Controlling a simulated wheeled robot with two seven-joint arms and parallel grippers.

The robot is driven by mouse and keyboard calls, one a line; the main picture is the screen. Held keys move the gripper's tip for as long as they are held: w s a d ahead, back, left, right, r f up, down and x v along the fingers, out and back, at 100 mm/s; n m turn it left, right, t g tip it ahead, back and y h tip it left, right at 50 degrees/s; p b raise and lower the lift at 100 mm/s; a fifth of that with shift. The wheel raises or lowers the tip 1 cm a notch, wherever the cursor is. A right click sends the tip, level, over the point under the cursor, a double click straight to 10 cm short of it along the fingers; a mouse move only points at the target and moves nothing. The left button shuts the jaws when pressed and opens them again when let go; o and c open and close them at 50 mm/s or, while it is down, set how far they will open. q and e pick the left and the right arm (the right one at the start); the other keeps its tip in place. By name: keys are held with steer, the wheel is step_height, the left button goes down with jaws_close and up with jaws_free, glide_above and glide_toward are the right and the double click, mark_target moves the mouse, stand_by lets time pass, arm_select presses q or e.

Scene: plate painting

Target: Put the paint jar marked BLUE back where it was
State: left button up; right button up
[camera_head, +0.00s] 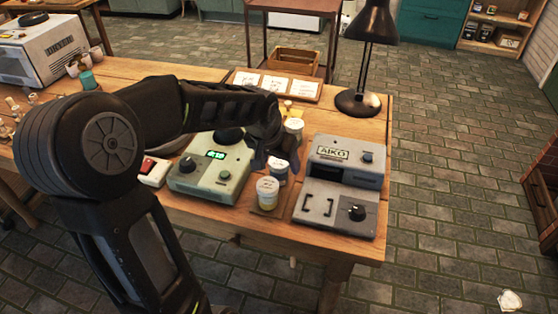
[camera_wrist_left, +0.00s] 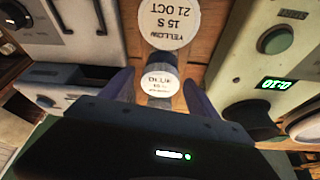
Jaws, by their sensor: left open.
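A small jar with a white lid and dark sides (camera_head: 278,170) stands on the table between the green device and the grey device. Its lid (camera_wrist_left: 158,85) shows in the left wrist view, with small upside-down lettering that may read BLUE. My left gripper (camera_head: 268,157) is open, reaching down over the table at this jar. In the left wrist view its two fingers (camera_wrist_left: 160,98) lie on either side of the jar. A jar marked YELLOW (camera_wrist_left: 168,22) stands just in front of it, also in the head view (camera_head: 267,192). My right gripper is not in view.
The green device with a lit display (camera_head: 212,172) stands left of the jars, and the grey AIKO device (camera_head: 340,185) right of them. Another pale jar (camera_head: 294,127) stands behind my gripper. White cards (camera_head: 276,85) and a black lamp (camera_head: 358,102) are at the back.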

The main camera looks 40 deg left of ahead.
arm_select(q)
steer(key=v, duration=1.2)
steer(key=shift+p, duration=0.35)
